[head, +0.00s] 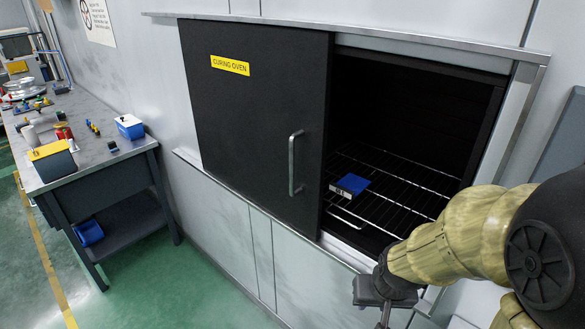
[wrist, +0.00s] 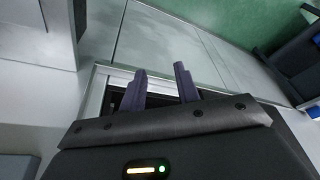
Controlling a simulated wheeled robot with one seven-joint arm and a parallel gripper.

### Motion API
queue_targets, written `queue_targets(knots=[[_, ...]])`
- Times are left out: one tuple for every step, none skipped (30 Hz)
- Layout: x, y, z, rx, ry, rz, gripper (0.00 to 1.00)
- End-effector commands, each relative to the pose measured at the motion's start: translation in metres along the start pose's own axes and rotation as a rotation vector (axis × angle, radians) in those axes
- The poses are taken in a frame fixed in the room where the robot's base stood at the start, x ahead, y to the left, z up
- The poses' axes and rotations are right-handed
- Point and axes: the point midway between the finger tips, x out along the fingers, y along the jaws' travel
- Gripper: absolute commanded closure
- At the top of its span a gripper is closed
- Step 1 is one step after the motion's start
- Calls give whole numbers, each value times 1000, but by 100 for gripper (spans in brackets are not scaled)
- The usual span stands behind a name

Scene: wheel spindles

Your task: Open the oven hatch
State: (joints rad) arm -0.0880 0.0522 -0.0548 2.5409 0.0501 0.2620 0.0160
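The oven hatch (head: 255,130) is a black sliding panel with a yellow "CURING OVEN" label. It stands to the left, leaving the right part of the oven opening (head: 410,130) uncovered. Its vertical metal handle (head: 292,163) is near the panel's right edge. My gripper (head: 382,318) is low at the right, in front of the wall below the opening, apart from the handle. In the wrist view its two dark fingers (wrist: 160,82) are spread with nothing held between them. The handle does not show clearly in the wrist view.
A blue and white box (head: 350,186) lies on the wire rack (head: 400,195) inside the oven. Metal rails run above and below the hatch. A workbench (head: 95,155) with parts and a blue bin stands at the left. Green floor (head: 170,290) is clear between bench and oven.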

Motion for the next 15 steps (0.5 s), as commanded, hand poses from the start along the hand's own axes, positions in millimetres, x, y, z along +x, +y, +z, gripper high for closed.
queue_targets(knots=[[5, -8, -9, 6, 18, -7, 68], [9, -12, -15, 17, 36, -10, 68], [14, -18, -24, 31, 62, -13, 68], [18, -23, -31, 41, 82, -15, 68], [22, -28, -38, 52, 104, -15, 68], [27, -34, -48, 65, 135, -13, 68], [30, -38, -55, 75, 160, -11, 68], [34, -43, -61, 85, 183, -8, 68], [38, -48, -70, 96, 216, -2, 68], [41, -53, -76, 103, 243, 4, 68], [44, -57, -83, 111, 271, 10, 68], [47, -62, -91, 119, 308, 18, 68], [49, -67, -98, 123, 337, 25, 68], [51, -71, -104, 128, 368, 32, 68], [52, -77, -112, 131, 411, 42, 68]])
